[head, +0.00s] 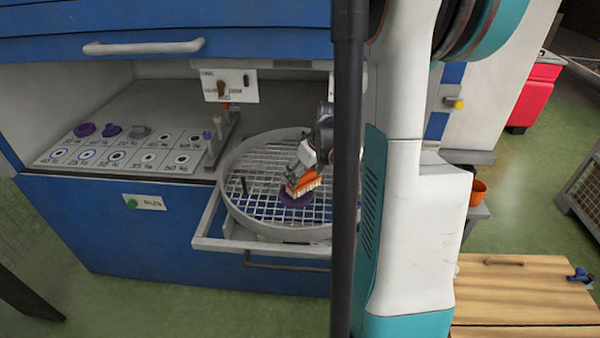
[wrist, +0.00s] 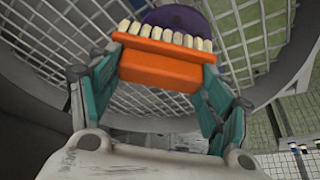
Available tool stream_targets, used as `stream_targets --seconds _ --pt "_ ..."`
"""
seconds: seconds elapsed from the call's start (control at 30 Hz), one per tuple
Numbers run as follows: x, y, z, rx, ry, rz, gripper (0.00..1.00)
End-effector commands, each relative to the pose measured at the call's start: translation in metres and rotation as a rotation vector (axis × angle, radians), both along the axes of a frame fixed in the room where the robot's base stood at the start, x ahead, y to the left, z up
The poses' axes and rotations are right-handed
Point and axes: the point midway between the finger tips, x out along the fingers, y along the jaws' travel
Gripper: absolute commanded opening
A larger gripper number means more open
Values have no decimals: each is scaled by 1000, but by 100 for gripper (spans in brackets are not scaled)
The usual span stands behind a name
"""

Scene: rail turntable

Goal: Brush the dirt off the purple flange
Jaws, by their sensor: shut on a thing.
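The purple flange (head: 296,197) lies on the round wire-grid turntable (head: 238,217). Its purple edge also shows behind the bristles in the wrist view (wrist: 176,17). My gripper (head: 306,160) is shut on an orange brush with pale bristles (head: 305,183). In the wrist view, my gripper (wrist: 158,75) has its two fingers on either side of the brush's orange block (wrist: 158,68). The bristles point at the flange and overlap it in both views; whether they touch it I cannot tell. The brush hides part of the flange, and I cannot make out dirt on it.
A labelled board (head: 130,150) left of the turntable holds purple and grey parts. A small dark post (head: 243,186) stands on the grid. The blue cabinet's upper front (head: 200,20) overhangs behind. A wooden-topped bench (head: 525,290) is at lower right.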

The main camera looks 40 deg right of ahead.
Motion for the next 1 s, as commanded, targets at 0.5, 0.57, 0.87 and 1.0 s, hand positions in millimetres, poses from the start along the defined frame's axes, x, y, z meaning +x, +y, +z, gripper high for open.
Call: stream_targets --seconds 0.5,0.57,0.87,1.0 --pt "31 22 1 0 2 2 52" --pt "35 24 1 1 2 1 52" --pt "38 27 1 0 2 -1 52" --pt "29 20 1 1 2 -4 52"
